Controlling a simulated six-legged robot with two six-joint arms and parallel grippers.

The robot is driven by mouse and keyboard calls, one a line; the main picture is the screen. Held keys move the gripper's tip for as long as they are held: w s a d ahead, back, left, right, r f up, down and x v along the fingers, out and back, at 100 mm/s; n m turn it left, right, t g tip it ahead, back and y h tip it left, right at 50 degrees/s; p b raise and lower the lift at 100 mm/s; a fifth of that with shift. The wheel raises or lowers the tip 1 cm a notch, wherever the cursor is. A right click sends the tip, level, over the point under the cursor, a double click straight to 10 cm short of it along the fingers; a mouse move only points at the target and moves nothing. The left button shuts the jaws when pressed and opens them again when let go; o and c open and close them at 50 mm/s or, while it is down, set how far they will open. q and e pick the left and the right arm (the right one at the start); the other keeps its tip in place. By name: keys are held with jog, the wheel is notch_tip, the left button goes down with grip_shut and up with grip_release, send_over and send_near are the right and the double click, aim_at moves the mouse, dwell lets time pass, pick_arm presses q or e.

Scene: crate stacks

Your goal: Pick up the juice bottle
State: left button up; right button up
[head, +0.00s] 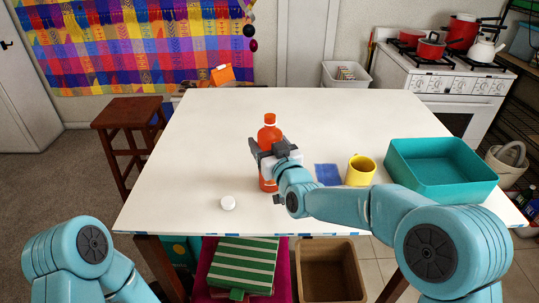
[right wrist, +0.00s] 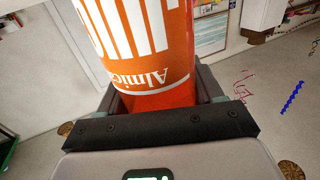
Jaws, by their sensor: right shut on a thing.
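The juice bottle (head: 270,134) is orange with an orange cap and stands upright on the white table. My right gripper (head: 268,158) is around its middle, with a dark finger on either side. In the right wrist view the bottle (right wrist: 145,45), with white lettering on its label, fills the space between the fingers of my right gripper (right wrist: 155,95). The gripper is shut on it. Whether the bottle's base touches the table is hard to tell, since the gripper and arm hide part of it. Only links of my left arm show at the lower left; its gripper is out of view.
On the white table (head: 190,150), a blue cloth (head: 328,174), a yellow mug (head: 360,170) and a teal crate (head: 440,193) are to the right of the bottle. The table's left and back are clear.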

notch_tip(320, 180, up, 13)
jog(key=shift+f, duration=0.15)
notch_tip(320, 180, up, 8)
jog(key=p, duration=0.2)
jog(key=shift+f, duration=0.25)
jog(key=shift+d, duration=0.1)
